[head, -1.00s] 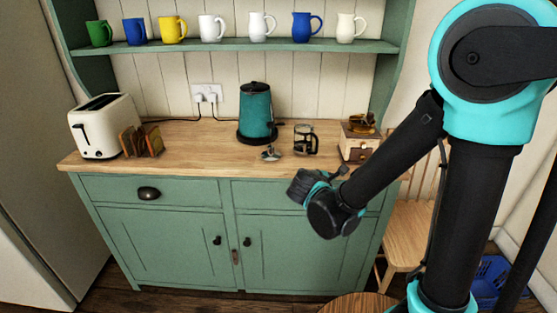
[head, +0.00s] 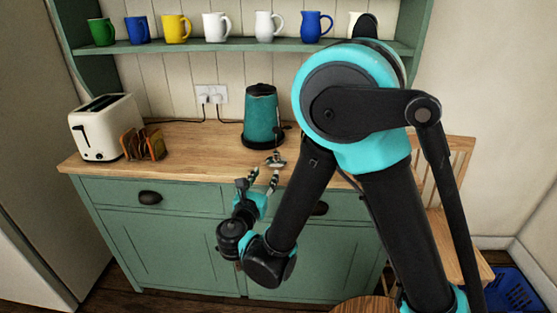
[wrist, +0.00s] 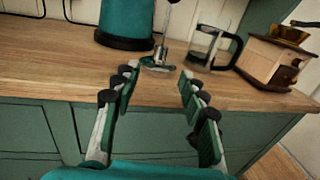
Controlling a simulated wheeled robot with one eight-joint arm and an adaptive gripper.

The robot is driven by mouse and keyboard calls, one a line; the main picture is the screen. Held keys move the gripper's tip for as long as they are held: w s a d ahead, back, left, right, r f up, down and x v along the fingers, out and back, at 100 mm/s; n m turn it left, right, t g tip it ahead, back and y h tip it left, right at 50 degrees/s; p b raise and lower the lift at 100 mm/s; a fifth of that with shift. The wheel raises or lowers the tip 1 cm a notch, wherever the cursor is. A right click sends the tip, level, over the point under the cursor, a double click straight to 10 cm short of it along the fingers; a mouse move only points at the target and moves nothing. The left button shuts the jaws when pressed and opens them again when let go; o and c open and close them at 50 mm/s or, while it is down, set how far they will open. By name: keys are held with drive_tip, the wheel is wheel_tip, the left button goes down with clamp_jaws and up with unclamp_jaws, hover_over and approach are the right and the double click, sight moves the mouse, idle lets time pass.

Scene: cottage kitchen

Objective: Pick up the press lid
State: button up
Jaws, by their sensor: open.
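The press lid (wrist: 158,63), a silvery disc with a thin upright rod, stands on the wooden counter near its front edge in the wrist view. Its top is cut off by the frame edge there. In the head view the lid (head: 276,161) shows small, just beyond my fingers. My gripper (wrist: 157,74) is open and empty, its two fingers pointing at the lid from the front, with the lid lined up between the fingertips. In the head view my gripper (head: 264,178) is at the counter's front edge. No contact with the lid shows.
A teal kettle (wrist: 126,22) stands behind the lid to the left. The glass press jug (wrist: 208,48) stands close to its right, then a wooden grinder (wrist: 275,60). A toaster (head: 102,130) and toast rack (head: 143,145) are far left. The counter between is clear.

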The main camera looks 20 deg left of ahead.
drive_tip(key=w, duration=1.2)
drive_tip(key=shift+a, duration=0.35)
drive_tip(key=shift+w+r, duration=0.15)
drive_tip(key=shift+w, duration=1.15)
drive_tip(key=shift+w+r, duration=0.1)
drive_tip(key=shift+w, duration=1.2)
clamp_jaws()
